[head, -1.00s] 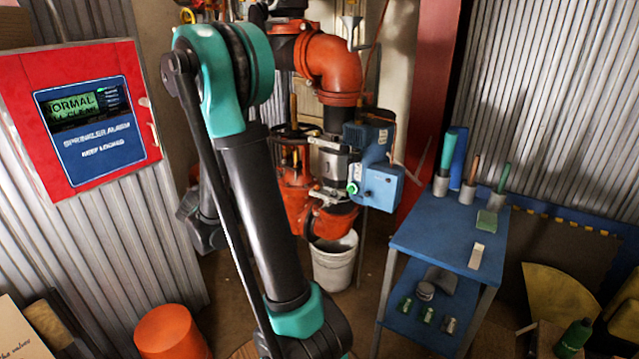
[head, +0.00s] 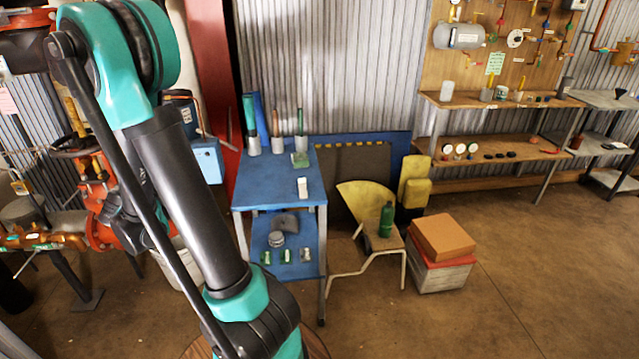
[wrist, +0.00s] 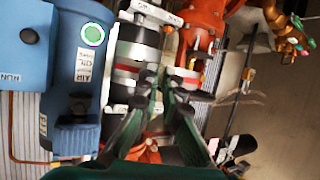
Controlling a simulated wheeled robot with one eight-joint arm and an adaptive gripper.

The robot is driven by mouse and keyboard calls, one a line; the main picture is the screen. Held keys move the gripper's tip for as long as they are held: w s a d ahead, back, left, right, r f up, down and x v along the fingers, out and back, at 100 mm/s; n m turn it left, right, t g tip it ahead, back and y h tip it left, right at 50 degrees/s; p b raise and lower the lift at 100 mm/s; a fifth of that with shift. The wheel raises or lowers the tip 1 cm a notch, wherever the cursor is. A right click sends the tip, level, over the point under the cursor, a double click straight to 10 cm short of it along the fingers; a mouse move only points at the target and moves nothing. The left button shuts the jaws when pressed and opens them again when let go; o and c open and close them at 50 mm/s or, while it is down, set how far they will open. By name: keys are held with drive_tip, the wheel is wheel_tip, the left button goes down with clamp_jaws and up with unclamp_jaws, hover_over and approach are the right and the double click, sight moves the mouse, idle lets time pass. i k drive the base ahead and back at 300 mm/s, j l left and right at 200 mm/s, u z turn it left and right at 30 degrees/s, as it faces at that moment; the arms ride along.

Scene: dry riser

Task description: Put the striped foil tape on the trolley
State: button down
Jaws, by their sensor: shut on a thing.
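The trolley (head: 262,184) is the blue two-shelf table left of centre in the head view, below the corrugated wall. My gripper (wrist: 161,80) shows in the wrist view with its dark green fingers drawn together and shut at the tips. The striped foil tape is small and hard to make out between the fingertips. Red, white and dark bands show on either side of them, and I cannot tell which are tape and which are pipework behind. In the head view my arm covers the lower left, and neither gripper nor tape can be seen there.
The trolley top holds upright tools in grey cups (head: 253,146), a green block (head: 299,159) and a pale block (head: 302,187). Its front middle is bare. A chair with a green bottle (head: 386,219) and a box stack (head: 441,240) stand right. A blue actuator (wrist: 77,60) is close in the wrist view.

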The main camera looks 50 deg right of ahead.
sight(256, 192)
drive_tip(key=k+j+z, duration=0.1)
drive_tip(key=z, duration=0.85)
drive_tip(key=k+j, duration=0.05)
